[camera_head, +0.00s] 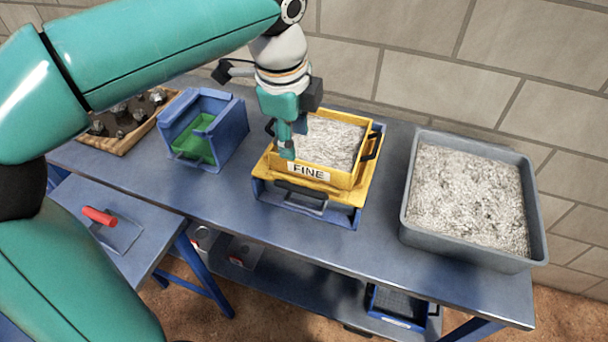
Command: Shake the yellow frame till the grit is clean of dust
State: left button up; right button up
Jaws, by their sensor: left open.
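The yellow frame (343,180) is a box marked FINE with black side handles. It sits on a blue stand (341,214) in the middle of the bench. Pale grey grit (332,141) lies inside it. My left gripper (287,148) points down at the frame's left side, close to its left rim. It is open, and I cannot tell whether it touches the rim. The gripper and wrist hide part of the left handle and the frame's left wall. My right gripper is not in view.
A grey tray (408,212) full of pale grit stands at the right. A blue box with a green inside (196,141) and a wooden tray of dark stones (125,145) stand at the left. A red-handled trowel (101,217) lies on the lower table. A brick wall (424,82) closes the back.

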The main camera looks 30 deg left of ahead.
aim_at(299, 187)
pick_arm(q)
jog(key=w+f, duration=0.1)
jog(key=f, duration=0.4)
jog(key=f+b, duration=0.1)
jog(key=f, duration=0.4)
jog(key=w+a+f, duration=0.1)
jog(key=f, duration=0.5)
jog(key=shift+w+b, duration=0.3)
jog(key=shift+c, duration=0.3)
grip_shut()
